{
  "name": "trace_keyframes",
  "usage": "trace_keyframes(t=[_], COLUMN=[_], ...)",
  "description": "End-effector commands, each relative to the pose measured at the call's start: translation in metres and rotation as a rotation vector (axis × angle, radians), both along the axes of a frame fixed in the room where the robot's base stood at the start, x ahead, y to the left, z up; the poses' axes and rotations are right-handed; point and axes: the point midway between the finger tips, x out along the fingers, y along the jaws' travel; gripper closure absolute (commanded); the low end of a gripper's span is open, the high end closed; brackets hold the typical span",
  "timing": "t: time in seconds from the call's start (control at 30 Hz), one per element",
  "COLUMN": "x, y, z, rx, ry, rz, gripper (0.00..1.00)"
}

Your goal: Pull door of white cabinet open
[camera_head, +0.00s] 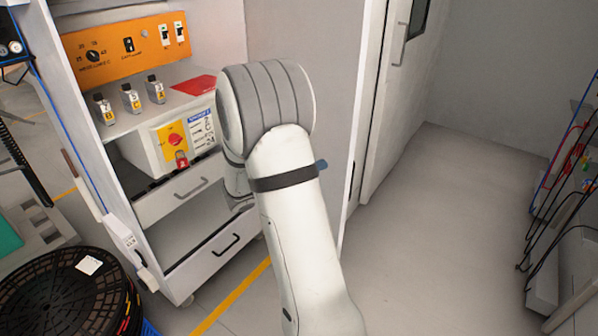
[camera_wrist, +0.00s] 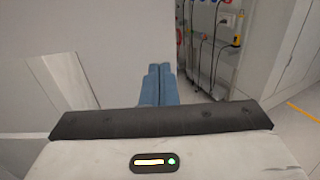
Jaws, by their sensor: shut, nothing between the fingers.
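The white cabinet (camera_head: 122,178) stands at the left in the head view, its shelves and drawers in sight. A plain pale panel (camera_head: 325,75) rises to its right, behind my arm; I cannot tell if it is the door or a side wall. In the wrist view a pale flat surface (camera_wrist: 90,30) fills the left, with its edge near my fingertips. My gripper (camera_wrist: 160,68) is shut and empty, its blue fingers together; contact with the surface cannot be told. In the head view my arm hides most of the gripper.
A black reel (camera_head: 68,295) stands at the lower left. A grey door with a window (camera_head: 418,18) is at the back. Cabled equipment (camera_head: 570,190) stands at the right. The floor (camera_head: 440,240) between is clear.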

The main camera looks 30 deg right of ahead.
Motion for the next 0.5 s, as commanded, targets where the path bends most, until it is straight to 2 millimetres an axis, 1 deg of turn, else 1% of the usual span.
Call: trace_keyframes(t=[0.03, 0.2, 0.33, 0.5], x=[-0.001, -0.002, -0.001, -0.001], y=[-0.012, -0.037, -0.048, -0.052], z=[0.001, 0.0, 0.0, 0.0], rx=[0.0, 0.0, 0.001, 0.001], ry=[0.0, 0.001, 0.0, 0.0], rz=[-0.005, -0.004, -0.001, 0.001], gripper=[1.0, 1.0, 1.0, 1.0])
